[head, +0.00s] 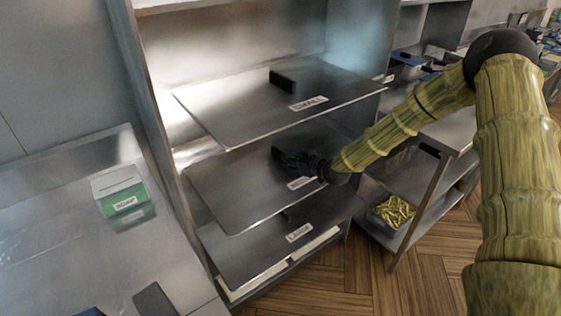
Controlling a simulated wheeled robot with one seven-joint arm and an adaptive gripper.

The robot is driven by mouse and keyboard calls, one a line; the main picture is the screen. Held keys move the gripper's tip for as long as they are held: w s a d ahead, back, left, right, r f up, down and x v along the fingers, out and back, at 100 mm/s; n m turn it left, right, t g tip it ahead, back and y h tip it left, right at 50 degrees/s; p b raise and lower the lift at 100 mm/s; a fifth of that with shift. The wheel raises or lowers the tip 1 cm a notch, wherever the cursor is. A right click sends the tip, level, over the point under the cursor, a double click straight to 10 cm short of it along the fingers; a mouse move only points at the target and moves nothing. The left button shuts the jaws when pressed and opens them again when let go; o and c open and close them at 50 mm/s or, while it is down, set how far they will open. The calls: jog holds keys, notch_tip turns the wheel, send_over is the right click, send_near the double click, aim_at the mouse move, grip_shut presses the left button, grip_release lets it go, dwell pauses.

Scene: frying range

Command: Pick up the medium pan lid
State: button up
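Three flat metal lids lie one above another in a steel rack. The medium pan lid (235,190) is the middle one; its white label (299,183) is partly covered by my wrist. My gripper (285,158) reaches in from the right, between the top and middle lids, at the place of the middle lid's dark handle. Dark fingers and dark handle blend together, so I cannot tell whether the gripper is open, touching the handle or shut on it. The small lid (230,105), with a black handle, is just above. The large lid (240,245) is below.
The small lid leaves little height over my gripper. The rack's upright (150,120) stands at left. A counter (60,220) with a green-and-white soap box (122,190) is further left. At right, a shelf unit holds a bin of yellow pieces (393,211). Wooden floor (345,275) shows in front.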

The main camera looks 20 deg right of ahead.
aim_at(281, 152)
jog(key=shift+w+a+f, duration=0.15)
jog(key=shift+w+f, duration=0.15)
jog(key=shift+w, duration=0.25)
jog(key=shift+w+a+p, duration=0.2)
jog(key=shift+w+p, duration=0.15)
jog(key=shift+w, duration=0.2)
jog(key=w, duration=0.1)
jog(key=w+p, duration=0.1)
jog(key=w, duration=0.1)
jog(key=shift+a+f, duration=0.2)
jog(key=shift+f, duration=0.1)
jog(key=shift+w+a+f, duration=0.2)
jog(key=shift+w+f, duration=0.1)
jog(key=shift+w, duration=0.25)
jog(key=shift+c, duration=0.2)
grip_shut()
jog(key=shift+r, duration=0.1)
